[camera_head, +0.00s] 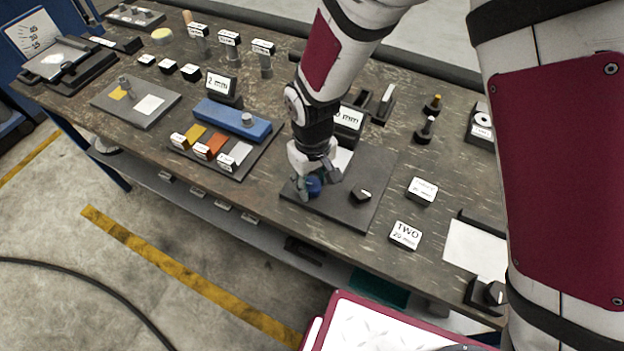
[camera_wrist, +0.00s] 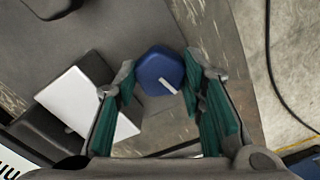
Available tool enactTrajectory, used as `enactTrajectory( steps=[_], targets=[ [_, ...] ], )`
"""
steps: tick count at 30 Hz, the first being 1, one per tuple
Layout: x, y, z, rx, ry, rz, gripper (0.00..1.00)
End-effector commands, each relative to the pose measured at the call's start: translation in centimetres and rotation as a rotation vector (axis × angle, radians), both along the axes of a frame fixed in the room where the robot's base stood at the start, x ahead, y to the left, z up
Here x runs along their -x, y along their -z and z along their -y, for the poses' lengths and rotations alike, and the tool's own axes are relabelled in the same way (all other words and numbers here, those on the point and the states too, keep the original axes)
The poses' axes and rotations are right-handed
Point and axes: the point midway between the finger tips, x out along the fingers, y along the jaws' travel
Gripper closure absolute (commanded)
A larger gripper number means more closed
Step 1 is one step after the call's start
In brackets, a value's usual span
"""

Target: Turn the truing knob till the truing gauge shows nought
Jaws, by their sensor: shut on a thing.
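A blue faceted knob (camera_head: 313,186) with a white pointer line stands on a dark grey plate (camera_head: 338,217). My gripper (camera_head: 316,178) reaches down over it with a finger on each side. In the wrist view the gripper (camera_wrist: 161,84) is shut on the blue knob (camera_wrist: 157,66), and the white line points down and to the right. A gauge display (camera_head: 348,117) behind my arm ends in "0 mm"; my arm hides its left part, so the full reading cannot be told. In the wrist view only a corner of the display (camera_wrist: 14,166) shows.
A black knob (camera_head: 361,195) stands on the same plate, right of the blue one. A white card (camera_wrist: 76,99) lies near the left finger. Label blocks (camera_head: 405,235) stand to the right. A blue bar (camera_head: 231,120) and coloured blocks stand to the left.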

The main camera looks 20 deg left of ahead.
Motion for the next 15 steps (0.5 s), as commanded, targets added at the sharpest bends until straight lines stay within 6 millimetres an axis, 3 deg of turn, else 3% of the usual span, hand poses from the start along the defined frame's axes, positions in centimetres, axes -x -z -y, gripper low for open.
enactTrajectory(
  steps=[6, 7, 9, 15],
  targets=[
    [-0.06, -0.05, -0.07, -0.002, 0.0, 0.002, 0.91],
    [-0.06, -0.06, -0.07, -0.002, 0.0, 0.002, 0.59],
    [-0.05, -0.05, -0.06, -0.002, -0.001, 0.001, 0.43],
    [-0.03, -0.03, -0.03, -0.001, -0.001, 0.001, 0.43]
  ],
)
